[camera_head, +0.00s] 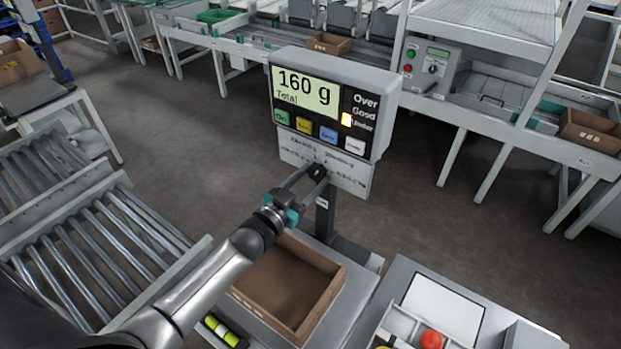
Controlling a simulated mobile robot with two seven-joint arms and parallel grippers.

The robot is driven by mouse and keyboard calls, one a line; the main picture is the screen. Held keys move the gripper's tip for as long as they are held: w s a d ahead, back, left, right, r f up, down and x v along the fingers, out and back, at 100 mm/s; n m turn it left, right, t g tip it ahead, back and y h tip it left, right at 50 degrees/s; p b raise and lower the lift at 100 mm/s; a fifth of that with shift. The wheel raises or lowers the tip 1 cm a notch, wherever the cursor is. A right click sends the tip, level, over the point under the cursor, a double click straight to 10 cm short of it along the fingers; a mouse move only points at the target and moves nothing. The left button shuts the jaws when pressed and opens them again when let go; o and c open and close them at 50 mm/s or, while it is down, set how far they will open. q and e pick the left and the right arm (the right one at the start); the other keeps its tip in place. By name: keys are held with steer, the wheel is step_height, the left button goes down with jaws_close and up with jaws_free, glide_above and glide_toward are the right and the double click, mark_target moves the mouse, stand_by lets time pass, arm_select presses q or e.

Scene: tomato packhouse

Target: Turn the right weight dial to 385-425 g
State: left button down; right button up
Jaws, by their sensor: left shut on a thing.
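The weight display head (324,108) stands on a post in the middle of the view. Its screen (305,91) reads "160 g" and "Total". A pale label panel (350,181) below the buttons carries small weight ranges, too small to read surely. A dark round dial (317,170) sits low on this panel, partly covered by my fingers. My left gripper (306,181) reaches up from below left and is shut on the dial. The dial's pointer setting cannot be made out. My right gripper is not in view.
An open cardboard box (338,283) stands below the display. A roller conveyor (90,258) lies at left. A red tomato (431,339) sits in a tray at the bottom right.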

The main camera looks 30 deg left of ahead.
arm_select(q)
steer(key=shift+c, duration=1.2)
jaws_free()
steer(key=s+a+p, duration=0.1)
steer(key=s+a, duration=0.1)
steer(key=s, duration=1.3)
